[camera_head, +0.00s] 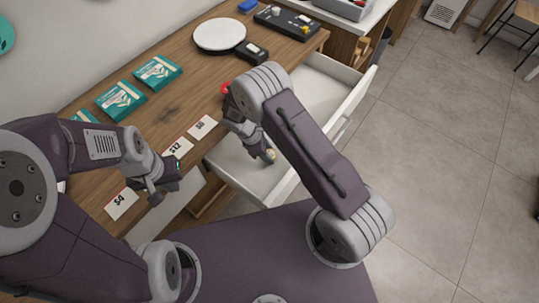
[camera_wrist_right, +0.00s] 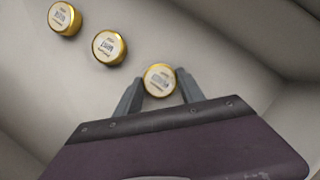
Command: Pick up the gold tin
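Three round gold tins with pale labelled lids show in the right wrist view: one at the upper left (camera_wrist_right: 64,19), a second (camera_wrist_right: 109,47) beside it, and a third (camera_wrist_right: 160,80) between my right gripper's fingers (camera_wrist_right: 160,84). The fingers are at both sides of this third tin; I cannot tell whether they press on it. It looks level with the others in the drawer. In the head view my right gripper (camera_head: 262,153) reaches down into the open white drawer (camera_head: 237,172), with a tin (camera_head: 271,155) at its fingertips. My left gripper (camera_head: 158,192) is over the counter's front edge; its opening is unclear.
The wooden counter (camera_head: 165,110) holds teal boxes (camera_head: 121,100), price cards (camera_head: 203,127), a round white plate (camera_head: 220,35) and a black device (camera_head: 287,22). The drawer walls stand close around my right gripper. Open tiled floor (camera_head: 440,130) lies to the right.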

